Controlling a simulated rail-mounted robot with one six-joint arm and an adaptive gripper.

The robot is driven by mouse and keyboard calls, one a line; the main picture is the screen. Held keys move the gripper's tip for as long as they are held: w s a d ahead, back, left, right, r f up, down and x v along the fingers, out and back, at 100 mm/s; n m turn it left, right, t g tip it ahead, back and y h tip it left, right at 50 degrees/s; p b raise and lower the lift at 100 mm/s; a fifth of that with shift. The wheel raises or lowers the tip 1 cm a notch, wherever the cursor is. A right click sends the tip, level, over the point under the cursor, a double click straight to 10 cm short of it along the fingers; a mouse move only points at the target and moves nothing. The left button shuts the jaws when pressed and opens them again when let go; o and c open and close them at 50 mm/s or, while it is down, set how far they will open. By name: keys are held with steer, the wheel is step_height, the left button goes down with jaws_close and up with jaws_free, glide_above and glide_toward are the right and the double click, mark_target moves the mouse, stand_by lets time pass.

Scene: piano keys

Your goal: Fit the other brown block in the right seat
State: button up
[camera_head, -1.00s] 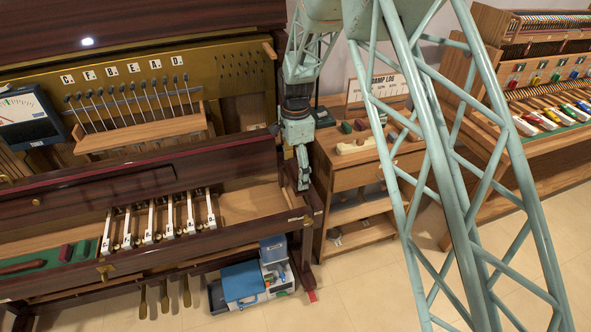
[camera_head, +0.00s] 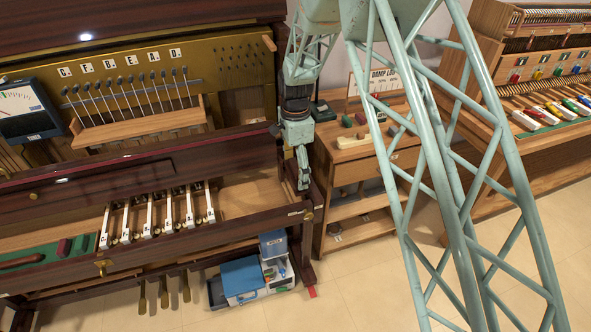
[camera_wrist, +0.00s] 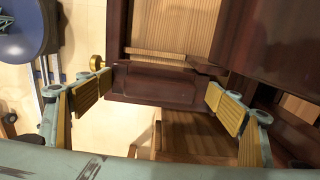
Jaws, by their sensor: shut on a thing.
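My gripper (camera_wrist: 158,92) is shut on a dark red-brown block (camera_wrist: 155,84). In the head view my gripper (camera_head: 303,180) hangs over the right end of the dark piano's keybed, just right of the pale bare wood there (camera_head: 250,195). The held block is too small and dark to make out in the head view. I cannot tell whether the block touches the piano. The right seat itself is not clearly visible.
White piano keys (camera_head: 160,215) stand left of the bare wood. A wooden cabinet (camera_head: 345,205) stands close on the right. A blue-lidded box (camera_head: 242,278) sits on the floor below.

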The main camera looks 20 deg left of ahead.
steer(key=shift+f+b, duration=0.95)
steer(key=shift+f, duration=1.6)
steer(key=shift+f, duration=0.4)
stand_by(0.8)
steer(key=o, duration=1)
steer(key=shift+r, duration=0.15)
steer(key=shift+r, duration=5.85)
